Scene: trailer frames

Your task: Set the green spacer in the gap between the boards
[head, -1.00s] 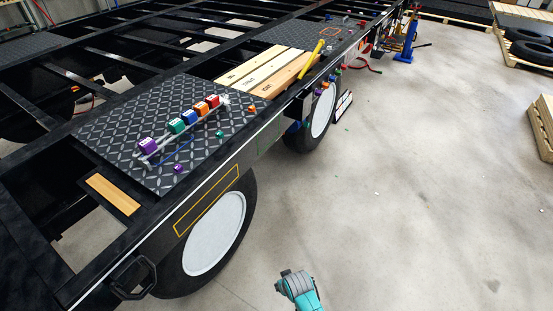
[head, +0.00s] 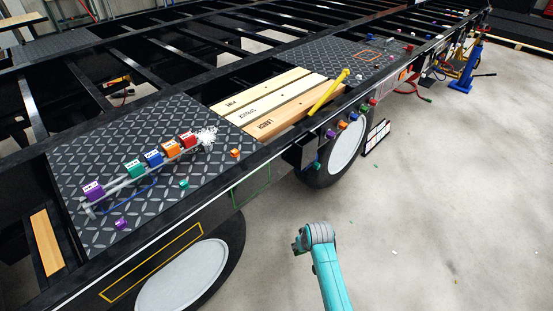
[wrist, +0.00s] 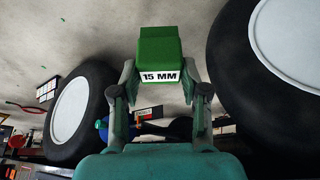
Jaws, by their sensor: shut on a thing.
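The green spacer (wrist: 160,50), a block with a white label reading 15 MM, is held between the fingers of my gripper (wrist: 159,70) in the wrist view. In the head view only my teal arm shows, over the floor to the right of the trailer; the gripper and spacer cannot be made out there. Three boards lie side by side across the frame: a pale one marked PINE (head: 232,102), one marked SPRUCE (head: 268,103) and a more orange one marked LARCH (head: 285,122). Dark narrow gaps separate them. My arm is apart from the boards.
A rack (head: 140,180) with purple, teal, blue, orange and red labelled blocks lies on the left checker plate (head: 70,160). A yellow bar (head: 328,92) lies across the boards' right ends. Trailer wheels (head: 188,278) stand below the side rail. The floor at right is mostly clear.

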